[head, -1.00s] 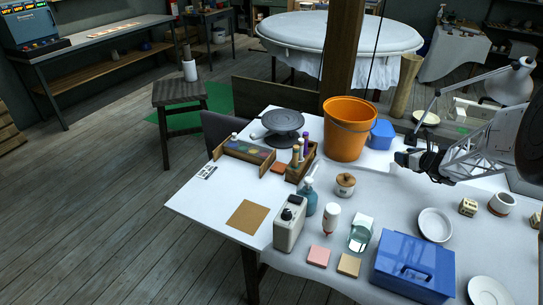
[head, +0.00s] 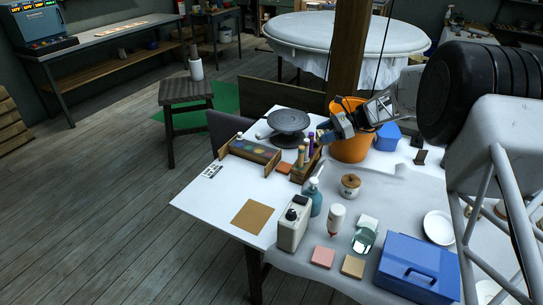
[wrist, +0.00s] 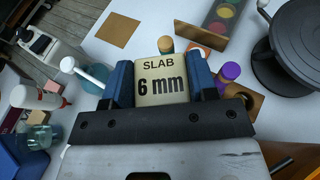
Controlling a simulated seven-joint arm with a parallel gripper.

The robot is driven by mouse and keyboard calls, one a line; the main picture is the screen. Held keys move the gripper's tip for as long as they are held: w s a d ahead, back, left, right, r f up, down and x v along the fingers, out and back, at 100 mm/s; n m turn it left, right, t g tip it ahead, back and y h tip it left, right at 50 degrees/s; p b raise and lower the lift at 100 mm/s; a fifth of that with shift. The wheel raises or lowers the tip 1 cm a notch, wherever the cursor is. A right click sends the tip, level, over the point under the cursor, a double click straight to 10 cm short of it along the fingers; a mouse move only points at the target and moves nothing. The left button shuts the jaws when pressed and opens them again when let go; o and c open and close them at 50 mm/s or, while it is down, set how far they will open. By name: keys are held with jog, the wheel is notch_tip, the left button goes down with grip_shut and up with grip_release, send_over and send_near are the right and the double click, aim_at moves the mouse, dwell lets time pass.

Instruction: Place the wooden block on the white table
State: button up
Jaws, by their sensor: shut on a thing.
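My gripper (wrist: 160,68) is shut on a beige wooden block (wrist: 161,92) in the wrist view. The block sits between the two blue fingers, its face marked "SLAB 6 mm". In the head view my gripper (head: 333,129) hangs in front of the orange bucket, near the wooden tool caddy; I cannot make out the block there. The white table (head: 208,200) lies below and shows bare surface at its front left; it also shows in the wrist view (wrist: 92,47).
A tool caddy (head: 305,171), paint tray (head: 255,150), turntable (head: 288,121), orange bucket (head: 352,148) and spray bottle (head: 316,204) stand around my gripper. A brown square (head: 250,216) lies at the front left. A blue box (head: 415,268) stands front right. Bare table surrounds the brown square.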

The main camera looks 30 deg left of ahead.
jog(key=s+a+f+n+g+h, duration=0.1)
jog(key=s+a+n+g+h, duration=0.4)
jog(key=s+a+n+h, duration=0.5)
jog(key=shift+s+n+h, duration=1.05)
jog(key=shift+n+h, duration=1.05)
jog(key=shift+h, duration=0.2)
jog(key=shift+s+f+h, duration=0.15)
jog(key=shift+h, duration=0.15)
jog(key=shift+s+d+f+n+h, duration=0.15)
jog(key=shift+s+f+n+h, duration=0.5)
jog(key=shift+s+n+h, duration=0.2)
jog(key=shift+s+f+n+t+h, duration=0.1)
jog(key=shift+n+t+h, duration=0.15)
jog(key=shift+n+t, duration=0.2)
jog(key=shift+s+f+n+h, duration=0.15)
jog(key=shift+n+h, duration=0.15)
jog(key=shift+h, duration=0.1)
jog(key=shift+s+d+f+n+t+h, duration=0.1)
jog(key=shift+s+f+n+t+h, duration=0.1)
jog(key=shift+s+n+t+h, duration=0.15)
